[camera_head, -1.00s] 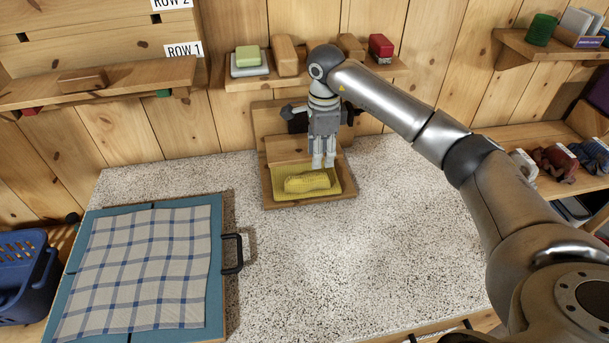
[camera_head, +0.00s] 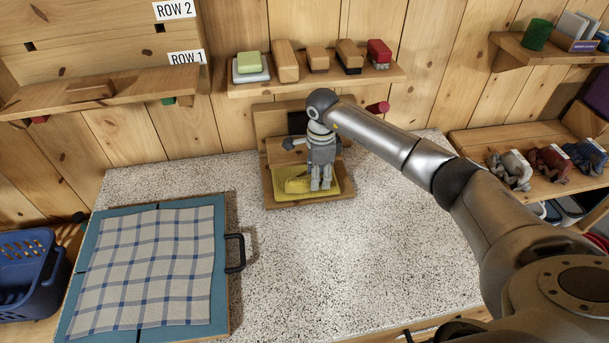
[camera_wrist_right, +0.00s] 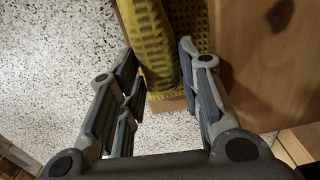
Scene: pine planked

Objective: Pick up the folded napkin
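The folded napkin (camera_head: 296,184) is a yellow, waffle-textured bundle. It lies on a flat yellow cloth or mat (camera_head: 281,195) in a small wooden stand (camera_head: 300,202) on the speckled counter. My right gripper (camera_head: 321,187) points down over the right part of the napkin and hides its right end. In the right wrist view the gripper (camera_wrist_right: 158,52) is open, with one finger on each side of the napkin (camera_wrist_right: 150,35). I cannot tell whether a finger touches it. My left gripper is not in view.
A checked cloth (camera_head: 150,265) covers a blue board with a black handle (camera_head: 236,253) at left. A blue basket (camera_head: 25,275) stands at far left. A wall shelf (camera_head: 310,82) with several blocks is above the stand. The counter's middle is clear.

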